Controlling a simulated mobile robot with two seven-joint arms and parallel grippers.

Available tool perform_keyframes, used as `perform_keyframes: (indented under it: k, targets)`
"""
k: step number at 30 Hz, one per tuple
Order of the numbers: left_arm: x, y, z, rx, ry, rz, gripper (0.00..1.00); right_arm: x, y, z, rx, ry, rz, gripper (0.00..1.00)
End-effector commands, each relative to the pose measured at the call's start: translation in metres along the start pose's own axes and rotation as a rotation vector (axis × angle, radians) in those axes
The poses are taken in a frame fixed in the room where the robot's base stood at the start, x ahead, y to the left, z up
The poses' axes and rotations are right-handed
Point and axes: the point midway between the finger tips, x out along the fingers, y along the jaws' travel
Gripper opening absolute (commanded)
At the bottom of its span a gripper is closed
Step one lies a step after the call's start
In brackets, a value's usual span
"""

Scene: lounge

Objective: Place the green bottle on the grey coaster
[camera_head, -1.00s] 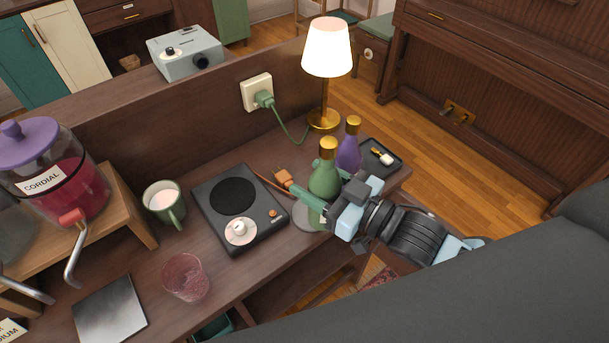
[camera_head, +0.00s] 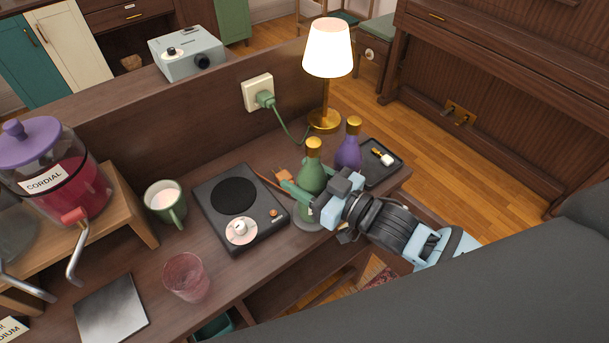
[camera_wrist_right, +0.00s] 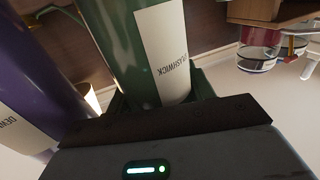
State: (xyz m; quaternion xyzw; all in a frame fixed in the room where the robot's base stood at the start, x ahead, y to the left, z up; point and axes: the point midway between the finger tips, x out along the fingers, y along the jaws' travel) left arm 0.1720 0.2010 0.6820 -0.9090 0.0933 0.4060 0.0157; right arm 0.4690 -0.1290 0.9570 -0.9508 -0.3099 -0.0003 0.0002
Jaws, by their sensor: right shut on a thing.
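The green bottle (camera_head: 312,172) with a gold cap is held by my right gripper (camera_head: 317,199), whose fingers are shut around its body. It looks close to upright. In the wrist view the bottle (camera_wrist_right: 135,50) fills the middle, with its pale label facing the camera. The grey coaster (camera_head: 300,222) is a round disc near the table's front edge, partly hidden by the bottle and gripper. The bottle's base is over or at the coaster; I cannot tell whether it touches. My left gripper is out of view.
A purple bottle (camera_head: 348,150) stands close behind the green one, beside a dark tray (camera_head: 392,171). The lamp (camera_head: 326,70) is behind. A hotplate (camera_head: 262,236) lies left of the coaster. A mug (camera_head: 166,204) and a glass (camera_head: 186,277) stand further left.

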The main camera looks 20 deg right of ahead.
Motion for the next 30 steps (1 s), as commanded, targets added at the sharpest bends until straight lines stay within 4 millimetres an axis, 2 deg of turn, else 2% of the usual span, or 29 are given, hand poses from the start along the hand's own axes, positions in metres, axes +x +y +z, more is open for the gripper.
perform_keyframes:
  k: [11,12,16,27,30]
  targets:
    - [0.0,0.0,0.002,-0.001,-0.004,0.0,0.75,0.0,0.0,0.001,-0.001,0.006,0.0,0.09]
    - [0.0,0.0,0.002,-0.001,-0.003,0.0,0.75,0.0,0.0,0.003,-0.001,0.001,0.0,0.57]
    - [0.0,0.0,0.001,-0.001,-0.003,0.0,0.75,0.0,0.0,0.002,-0.001,0.001,0.0,0.74]
    - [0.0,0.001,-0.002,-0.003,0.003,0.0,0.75,0.0,0.0,-0.003,-0.002,0.002,0.0,0.75]
    - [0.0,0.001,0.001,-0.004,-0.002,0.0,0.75,-0.01,0.0,0.001,0.0,-0.003,0.001,0.75]
